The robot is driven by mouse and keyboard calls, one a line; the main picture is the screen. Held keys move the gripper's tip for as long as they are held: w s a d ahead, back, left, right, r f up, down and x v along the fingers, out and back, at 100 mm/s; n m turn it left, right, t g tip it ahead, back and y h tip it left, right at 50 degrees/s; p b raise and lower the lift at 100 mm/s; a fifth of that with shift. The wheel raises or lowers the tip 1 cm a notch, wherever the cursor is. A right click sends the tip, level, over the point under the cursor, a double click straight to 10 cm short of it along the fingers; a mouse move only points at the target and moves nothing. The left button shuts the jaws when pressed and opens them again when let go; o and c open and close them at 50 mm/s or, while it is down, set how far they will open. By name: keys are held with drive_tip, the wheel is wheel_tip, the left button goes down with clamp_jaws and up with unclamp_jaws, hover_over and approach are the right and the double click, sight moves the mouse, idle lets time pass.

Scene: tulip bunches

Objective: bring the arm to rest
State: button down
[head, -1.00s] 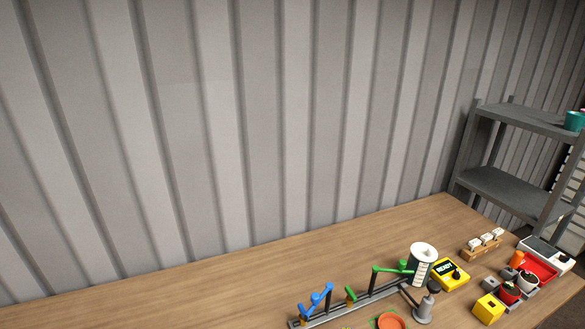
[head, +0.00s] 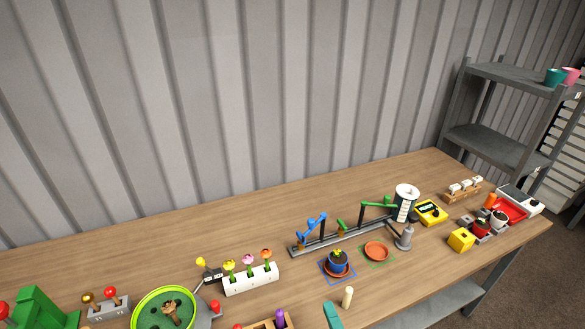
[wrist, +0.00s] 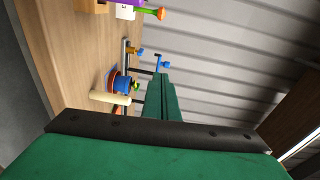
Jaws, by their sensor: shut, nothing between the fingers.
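My gripper (wrist: 162,82) shows in the wrist view as green fingers pressed together, with nothing between them. Its tip (head: 332,315) shows at the bottom edge of the head view, in front of the workbench. The rest of my arm is out of the head view. A pale peg (head: 347,297) stands on the bench just right of the tip; in the wrist view it (wrist: 110,98) lies to the left of the fingers. The fingers look clear of it, though the exact gap is hard to tell.
A blue pot (head: 338,262) sits on a saucer, beside an empty orange saucer (head: 376,251). A rail with blue and green arms (head: 345,238) stands behind. A white flower holder (head: 250,279) and a green round tray (head: 150,310) are left. A grey shelf (head: 490,146) stands right.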

drive_tip(key=s+a+f+n+g+h, duration=0.25)
drive_tip(key=s+f+n+h, duration=0.2)
drive_tip(key=s+f, duration=0.75)
drive_tip(key=s+a+r+n, duration=0.2)
drive_tip(key=s+a+n, duration=0.1)
drive_tip(key=s+n, duration=0.2)
drive_tip(key=s+a+r+n+t, duration=0.1)
drive_tip(key=s+a+r+n, duration=0.1)
drive_tip(key=s+n, duration=0.3)
drive_tip(key=s+a, duration=0.1)
drive_tip(key=s, duration=0.3)
drive_tip(key=shift+s+a, duration=0.2)
drive_tip(key=shift+a, duration=0.15)
drive_tip(key=shift+f, duration=0.1)
idle(1.3)
